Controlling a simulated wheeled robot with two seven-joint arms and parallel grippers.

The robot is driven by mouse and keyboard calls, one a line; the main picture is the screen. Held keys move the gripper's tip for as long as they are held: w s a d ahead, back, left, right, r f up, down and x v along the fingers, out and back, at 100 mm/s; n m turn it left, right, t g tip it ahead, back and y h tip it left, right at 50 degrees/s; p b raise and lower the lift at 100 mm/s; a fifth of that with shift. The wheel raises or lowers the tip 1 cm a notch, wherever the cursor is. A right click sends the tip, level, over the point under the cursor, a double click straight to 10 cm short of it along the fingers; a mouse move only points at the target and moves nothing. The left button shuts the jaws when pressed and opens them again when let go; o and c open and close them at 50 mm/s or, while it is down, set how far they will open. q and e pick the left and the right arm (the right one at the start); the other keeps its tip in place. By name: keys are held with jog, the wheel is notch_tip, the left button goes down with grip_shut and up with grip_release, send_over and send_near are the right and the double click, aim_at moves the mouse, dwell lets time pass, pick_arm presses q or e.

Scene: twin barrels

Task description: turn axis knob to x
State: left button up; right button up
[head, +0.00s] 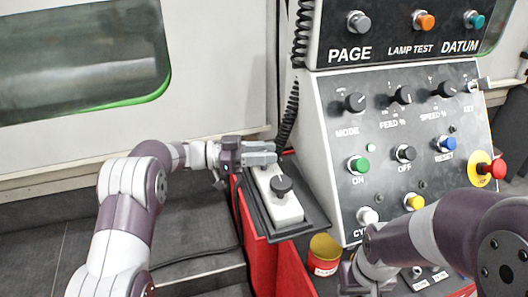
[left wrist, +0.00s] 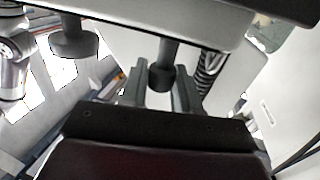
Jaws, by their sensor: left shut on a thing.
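A white hand-held control box (head: 285,208) lies on a dark tray beside the grey console. One black knob (head: 282,185) stands free on its near part; no axis marking is legible. My left gripper (head: 273,153) is over the far end of the box, its fingers level. In the left wrist view its two fingers close around a second black knob (left wrist: 160,80), with the free knob (left wrist: 75,40) to the left. The gripped knob is hidden by the fingers in the head view. My right gripper (head: 365,280) is low by the console, partly cut off, its fingers unclear.
The console (head: 330,140) with knobs and coloured buttons rises just right of the box. A red emergency button (head: 492,168) is at its right. A coiled black cable (head: 288,112) hangs behind the box. A yellow and red tin (head: 324,255) stands at the tray's near right.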

pick_arm(q)
jog(key=shift+r, duration=0.1)
dwell(0.3)
jog(key=o, duration=0.9)
jog(key=shift+a+f+b, duration=0.2)
jog(key=shift+a+b, duration=0.15)
jog(key=a+b, duration=0.1)
jog(key=a, duration=0.3)
jog(key=a+b, duration=0.2)
jog(key=a, duration=0.2)
jog(key=a+b, duration=0.1)
jog(key=a, duration=0.2)
jog(key=shift+s+a+r+b, duration=0.2)
jog(key=shift+s+a+b, duration=0.15)
jog(key=shift+a+b, duration=0.05)
